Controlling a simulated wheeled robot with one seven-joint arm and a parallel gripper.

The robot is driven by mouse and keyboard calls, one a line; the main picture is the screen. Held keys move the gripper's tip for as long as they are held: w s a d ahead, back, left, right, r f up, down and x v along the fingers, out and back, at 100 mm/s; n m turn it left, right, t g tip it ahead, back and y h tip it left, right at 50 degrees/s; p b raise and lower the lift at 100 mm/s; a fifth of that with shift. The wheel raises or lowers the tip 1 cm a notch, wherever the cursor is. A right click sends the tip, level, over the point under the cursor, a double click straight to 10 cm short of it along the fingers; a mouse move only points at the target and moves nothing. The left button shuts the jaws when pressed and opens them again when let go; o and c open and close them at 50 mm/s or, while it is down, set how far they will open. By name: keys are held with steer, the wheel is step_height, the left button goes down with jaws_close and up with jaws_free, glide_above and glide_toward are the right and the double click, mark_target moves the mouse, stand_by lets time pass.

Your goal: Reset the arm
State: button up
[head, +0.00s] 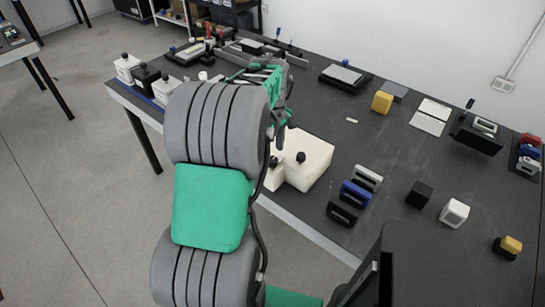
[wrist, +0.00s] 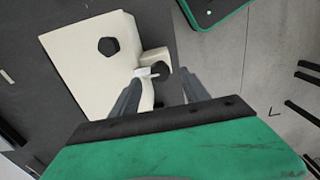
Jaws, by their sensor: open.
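My arm, with grey ribbed joints and green covers, rises through the left-middle of the head view and reaches over the near edge of the table. My gripper (wrist: 160,82) is open in the wrist view, with its two dark fingers apart. A cream block (wrist: 78,68) with black knobs lies beyond the fingers, partly covered by the left one. A small white piece beside a black knob shows between the fingertips; I cannot tell whether they touch it. In the head view the cream block (head: 310,158) sits at the table's near edge, beside my arm, which largely hides the gripper there.
The dark table (head: 300,105) holds a blue bracket (head: 355,194), a black cube (head: 419,194), a white cube (head: 454,213) and a yellow block (head: 382,102). White and black bottles stand at its left end. Open floor (head: 75,200) lies to the left.

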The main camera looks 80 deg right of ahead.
step_height(320, 180, up, 4)
steer(key=shift+r, duration=0.2)
steer(key=m, duration=0.2)
steer(key=d+m, duration=0.1)
steer(key=m, duration=0.1)
steer(key=shift+d+f+h, duration=0.1)
steer(key=shift+f+h, duration=0.05)
steer(key=shift+h, duration=0.15)
steer(key=w+a+f+m+y, duration=0.1)
steer(key=a+f+m, duration=0.25)
steer(key=a, duration=0.25)
steer(key=w+a+f+m, duration=0.1)
steer(key=a+f+m, duration=0.25)
steer(key=a, duration=0.25)
steer(key=w+a+r+n+t, duration=0.1)
steer(key=w+a+n, duration=0.4)
steer(key=a, duration=0.7)
steer(key=w+a+r+n+t, duration=0.1)
steer(key=w+a+r+n, duration=0.3)
steer(key=w+a, duration=0.5)
steer(key=w+a+r+n+t, duration=0.1)
steer(key=w+a+r+n, duration=0.2)
steer(key=a, duration=1.2)
steer(key=w+n, duration=0.3)
steer(key=w, duration=0.1)
steer(key=shift+w+r+n+t, duration=0.15)
steer(key=shift+w+n+t, duration=0.15)
steer(key=shift+n, duration=0.1)
